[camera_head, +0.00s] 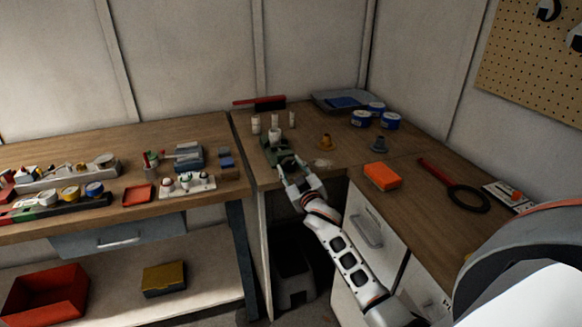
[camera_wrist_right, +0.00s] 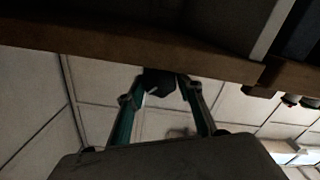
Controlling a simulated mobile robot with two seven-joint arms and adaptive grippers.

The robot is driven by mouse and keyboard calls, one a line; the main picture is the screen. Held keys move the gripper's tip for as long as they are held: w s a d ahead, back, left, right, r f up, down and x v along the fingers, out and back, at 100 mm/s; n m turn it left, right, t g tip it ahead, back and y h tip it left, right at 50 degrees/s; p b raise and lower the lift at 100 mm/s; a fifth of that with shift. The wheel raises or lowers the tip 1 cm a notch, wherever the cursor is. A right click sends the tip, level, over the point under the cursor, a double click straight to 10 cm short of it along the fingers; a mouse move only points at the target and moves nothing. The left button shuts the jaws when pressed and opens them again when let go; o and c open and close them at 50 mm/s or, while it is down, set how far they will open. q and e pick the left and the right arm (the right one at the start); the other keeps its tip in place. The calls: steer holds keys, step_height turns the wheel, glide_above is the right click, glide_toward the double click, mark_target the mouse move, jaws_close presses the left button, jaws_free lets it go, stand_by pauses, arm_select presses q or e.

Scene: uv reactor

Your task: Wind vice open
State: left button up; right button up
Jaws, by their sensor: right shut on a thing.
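The vice (camera_head: 279,156) is a small grey-green device at the front edge of the wooden bench corner. My right gripper (camera_head: 294,180) reaches up to the vice's front, at the bench edge. In the right wrist view, the two fingers of my right gripper (camera_wrist_right: 162,88) close on a dark part (camera_wrist_right: 158,80), which looks like the vice's handle, just by the brown bench edge (camera_wrist_right: 120,48). The handle's shape is mostly hidden by the fingers. My left gripper is not in view.
White cylinders (camera_head: 256,124) stand behind the vice. A drawer cabinet (camera_head: 368,229) is beside my right arm. The left bench holds a red tray (camera_head: 139,195) and several tools.

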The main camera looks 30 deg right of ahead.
stand_by(0.4)
steer(key=o, duration=1.1)
step_height(320, 180, up, 10)
